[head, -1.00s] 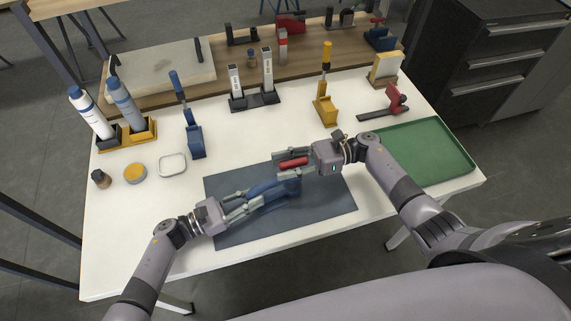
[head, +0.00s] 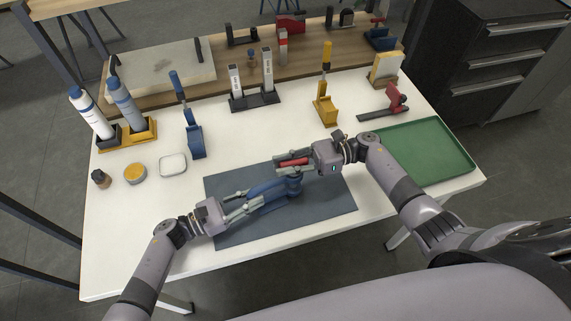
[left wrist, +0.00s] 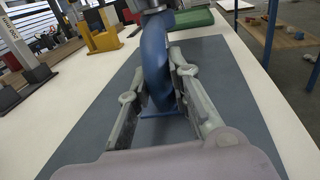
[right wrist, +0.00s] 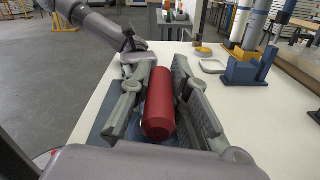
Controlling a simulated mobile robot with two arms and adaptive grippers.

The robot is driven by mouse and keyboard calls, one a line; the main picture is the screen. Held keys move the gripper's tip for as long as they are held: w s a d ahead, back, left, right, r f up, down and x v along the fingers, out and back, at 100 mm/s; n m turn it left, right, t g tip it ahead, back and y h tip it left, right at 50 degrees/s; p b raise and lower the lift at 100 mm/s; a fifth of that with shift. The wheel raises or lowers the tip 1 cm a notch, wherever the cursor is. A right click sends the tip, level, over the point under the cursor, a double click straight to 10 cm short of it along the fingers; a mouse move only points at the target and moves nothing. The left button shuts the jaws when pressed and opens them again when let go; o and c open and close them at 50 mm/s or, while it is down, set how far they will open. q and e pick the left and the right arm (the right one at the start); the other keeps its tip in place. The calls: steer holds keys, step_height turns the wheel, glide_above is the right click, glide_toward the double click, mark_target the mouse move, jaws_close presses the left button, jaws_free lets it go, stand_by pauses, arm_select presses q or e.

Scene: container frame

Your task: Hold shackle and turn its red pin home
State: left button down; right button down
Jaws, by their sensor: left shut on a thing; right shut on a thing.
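The blue shackle (head: 264,190) is over the dark mat (head: 230,231). My left gripper (head: 250,204) is shut on its bow; the blue bow shows between the fingers in the left wrist view (left wrist: 157,65). The red pin (head: 293,162) lies between the fingers of my right gripper (head: 287,159), which is shut on it. In the right wrist view the red pin (right wrist: 159,104) shows as a cylinder along the fingers. The pin's far end and where it meets the shackle are hidden from me.
A green tray (head: 458,164) stands at the right. Blue (head: 195,140) and yellow (head: 326,111) clamp-like tools, bottles (head: 125,102) and a round yellow tin (head: 135,174) stand behind and left.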

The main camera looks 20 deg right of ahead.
arm_select(q)
steer(key=shift+w, duration=0.1)
arm_select(e)
steer(key=shift+t, duration=0.3)
steer(key=m+t, duration=0.2)
steer(key=t, duration=0.1)
steer(key=shift+m+t+h, duration=0.3)
steer(key=shift+m+t, duration=0.1)
arm_select(q)
steer(key=shift+r, duration=0.1)
arm_select(e)
steer(key=shift+w+d+m+t+h, duration=0.1)
steer(key=shift+w+m+t+h, duration=0.15)
steer(key=shift+t, duration=0.25)
steer(key=shift+w+m+t+h, duration=0.1)
steer(key=shift+m+t+h, duration=0.05)
steer(key=shift+m+t, duration=0.3)
steer(key=c, duration=1.5)
jaws_free()
steer(key=shift+d, duration=0.1)
steer(key=v, duration=1.1)
steer(key=shift+s+d, duration=0.2)
steer(key=shift+d, duration=0.15)
